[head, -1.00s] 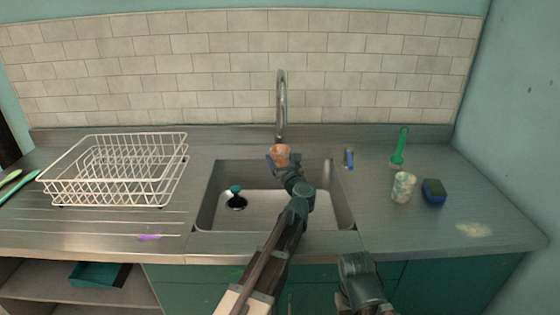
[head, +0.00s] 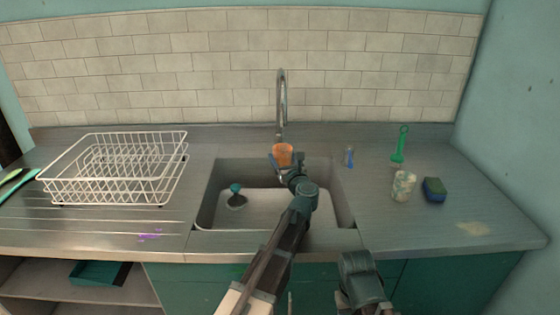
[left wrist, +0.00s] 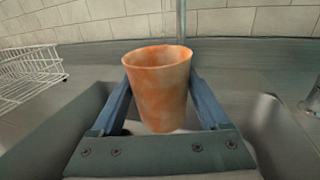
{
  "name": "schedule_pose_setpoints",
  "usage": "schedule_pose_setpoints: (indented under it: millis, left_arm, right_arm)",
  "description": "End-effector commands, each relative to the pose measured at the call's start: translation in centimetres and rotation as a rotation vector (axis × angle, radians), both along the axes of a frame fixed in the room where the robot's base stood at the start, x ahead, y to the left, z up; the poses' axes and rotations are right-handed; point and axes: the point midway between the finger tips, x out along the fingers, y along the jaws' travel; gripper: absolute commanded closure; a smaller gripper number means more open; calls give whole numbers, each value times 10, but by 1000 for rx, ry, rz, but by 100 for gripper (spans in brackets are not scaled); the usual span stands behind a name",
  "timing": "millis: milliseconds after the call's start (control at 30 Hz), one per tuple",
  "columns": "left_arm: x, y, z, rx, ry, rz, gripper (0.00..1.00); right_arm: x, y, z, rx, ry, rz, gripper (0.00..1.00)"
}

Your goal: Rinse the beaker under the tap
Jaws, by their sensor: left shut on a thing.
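The beaker (head: 283,153) is an orange, blotchy cup. My left gripper (head: 282,165) is shut on it and holds it upright over the back of the sink (head: 290,210), below the tap (head: 283,100). In the left wrist view the beaker (left wrist: 160,90) sits between the two blue fingers, mouth up, with pale smears on its side. The tap's pipe (left wrist: 181,20) rises behind it. No running water can be made out. My right gripper's fingers do not show.
A white wire dish rack (head: 115,170) stands left of the sink. A teal-topped item (head: 236,192) is in the sink. A mottled pale cup (head: 403,186), a sponge (head: 434,190), a green brush (head: 399,148) and a small blue bottle (head: 348,157) stand to the right.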

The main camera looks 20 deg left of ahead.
Motion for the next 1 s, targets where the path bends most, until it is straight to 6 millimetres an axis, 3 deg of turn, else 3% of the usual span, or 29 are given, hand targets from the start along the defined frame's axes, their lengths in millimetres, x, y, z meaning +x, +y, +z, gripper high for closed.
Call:
schedule_pose_setpoints:
  millis: [600, 1000]
  left_arm:
    - [-1, 9, 0, 0, 0, 0, 76]
    - [-26, 9, 0, 0, 0, 0, 76]
  right_arm:
    - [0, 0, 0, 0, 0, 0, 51]
    - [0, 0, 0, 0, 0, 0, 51]
